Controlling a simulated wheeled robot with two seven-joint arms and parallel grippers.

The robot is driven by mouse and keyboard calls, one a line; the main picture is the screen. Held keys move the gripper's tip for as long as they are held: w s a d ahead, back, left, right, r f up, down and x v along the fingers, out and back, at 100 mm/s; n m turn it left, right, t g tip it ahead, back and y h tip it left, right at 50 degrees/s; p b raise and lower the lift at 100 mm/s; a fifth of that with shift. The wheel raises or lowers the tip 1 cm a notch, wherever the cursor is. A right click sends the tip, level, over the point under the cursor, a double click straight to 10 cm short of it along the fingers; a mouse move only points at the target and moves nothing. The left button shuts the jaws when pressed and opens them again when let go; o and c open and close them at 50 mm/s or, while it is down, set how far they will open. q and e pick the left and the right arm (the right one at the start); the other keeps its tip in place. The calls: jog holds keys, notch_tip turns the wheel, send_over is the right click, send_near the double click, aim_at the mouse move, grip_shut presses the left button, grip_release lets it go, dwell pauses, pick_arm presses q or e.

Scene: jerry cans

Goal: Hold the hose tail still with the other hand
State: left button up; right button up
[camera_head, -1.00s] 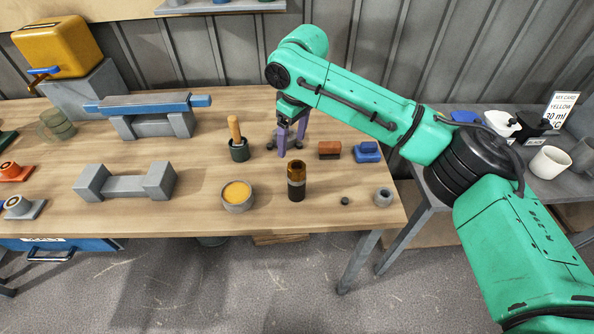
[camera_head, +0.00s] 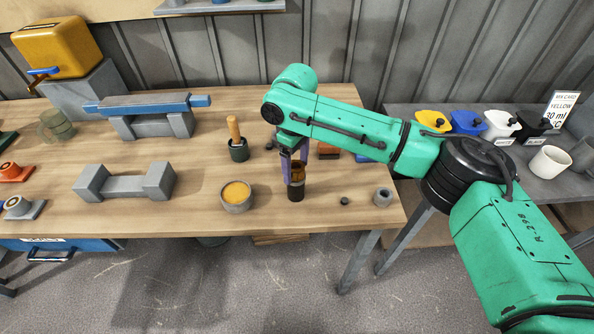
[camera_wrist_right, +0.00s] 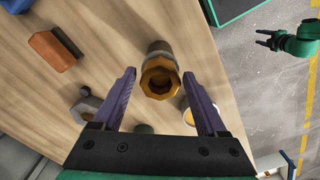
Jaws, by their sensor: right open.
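The hose tail (camera_head: 297,194), a dark upright fitting with an amber hex collar, stands near the front of the wooden bench. In the right wrist view its amber hex end (camera_wrist_right: 158,78) faces the camera. My right gripper (camera_head: 294,172) is above and around its top, purple fingers pointing down. In the wrist view the right gripper (camera_wrist_right: 160,75) is open, one finger on each side of the hose tail, with gaps showing. My left gripper (camera_wrist_right: 264,38) shows only in the wrist view, far off at the upper right over the floor, its fingers apart and empty.
A grey bowl of yellow material (camera_head: 237,206) stands left of the hose tail, with a brush pot (camera_head: 239,153) behind it. A small dark nut (camera_head: 345,201) and a grey ring (camera_head: 383,197) lie to its right. A reddish block (camera_head: 328,152) is behind. Jerry cans (camera_head: 467,123) stand on the side table.

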aim_at(296, 170)
jog(key=c, duration=0.8)
jog(key=o, duration=1.1)
jog(key=shift+r, duration=0.15)
notch_tip(296, 170, up, 14)
jog(key=b, duration=0.1)
jog(key=shift+r+b, duration=0.2)
jog(key=shift+b, duration=0.1)
